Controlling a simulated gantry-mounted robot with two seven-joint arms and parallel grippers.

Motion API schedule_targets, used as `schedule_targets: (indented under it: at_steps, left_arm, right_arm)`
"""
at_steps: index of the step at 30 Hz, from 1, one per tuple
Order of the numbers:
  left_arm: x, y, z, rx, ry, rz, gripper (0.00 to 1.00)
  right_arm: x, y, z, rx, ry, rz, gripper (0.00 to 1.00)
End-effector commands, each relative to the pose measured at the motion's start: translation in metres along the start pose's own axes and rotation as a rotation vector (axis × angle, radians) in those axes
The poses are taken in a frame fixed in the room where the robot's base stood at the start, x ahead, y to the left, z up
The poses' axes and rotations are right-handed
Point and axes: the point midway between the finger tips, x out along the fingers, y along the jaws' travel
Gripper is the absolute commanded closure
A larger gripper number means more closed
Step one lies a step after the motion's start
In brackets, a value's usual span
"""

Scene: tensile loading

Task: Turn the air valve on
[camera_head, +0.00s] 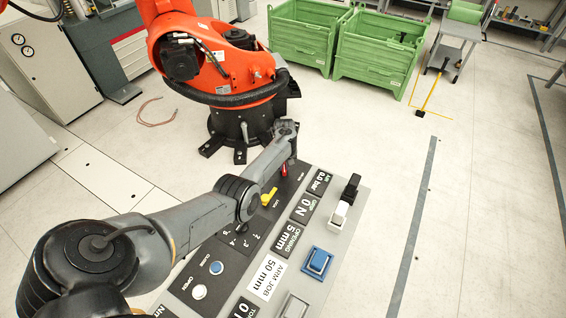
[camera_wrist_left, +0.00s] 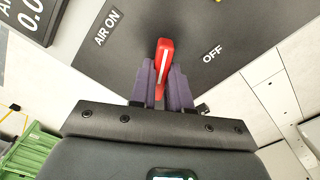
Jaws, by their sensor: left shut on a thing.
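The air valve is a red handle with a pale stripe on the dark panel. In the left wrist view the handle (camera_wrist_left: 165,50) stands between the "AIR ON" label (camera_wrist_left: 107,28) on the left and the "OFF" label (camera_wrist_left: 212,53) on the right. In the head view only a small bit of the red handle (camera_head: 284,170) shows at the panel's far end. My left gripper (camera_head: 290,161) is over it. In the left wrist view the gripper's purple-grey fingers (camera_wrist_left: 163,85) are shut on the handle, one on each side. My right gripper is not in view.
The control panel (camera_head: 352,213) carries a yellow lock lever (camera_head: 269,197), a blue button (camera_head: 318,262), a white button (camera_head: 199,292) and displays. An orange robot arm (camera_head: 222,65) stands behind it. Green bins (camera_head: 379,56) are further back. The floor at right is clear.

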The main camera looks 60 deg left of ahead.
Motion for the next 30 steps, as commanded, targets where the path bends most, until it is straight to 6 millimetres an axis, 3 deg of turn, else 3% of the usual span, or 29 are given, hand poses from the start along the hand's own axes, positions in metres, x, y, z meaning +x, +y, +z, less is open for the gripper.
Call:
schedule_targets:
  at_steps: [11, 30]
  left_arm:
    - [0.001, 0.006, -0.001, -0.359, -0.001, 0.001, 1.00]
    - [0.002, 0.011, -0.006, -0.890, 0.001, 0.000, 1.00]
  right_arm:
    - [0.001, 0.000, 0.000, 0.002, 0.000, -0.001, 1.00]
    - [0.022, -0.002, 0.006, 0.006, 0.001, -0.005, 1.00]
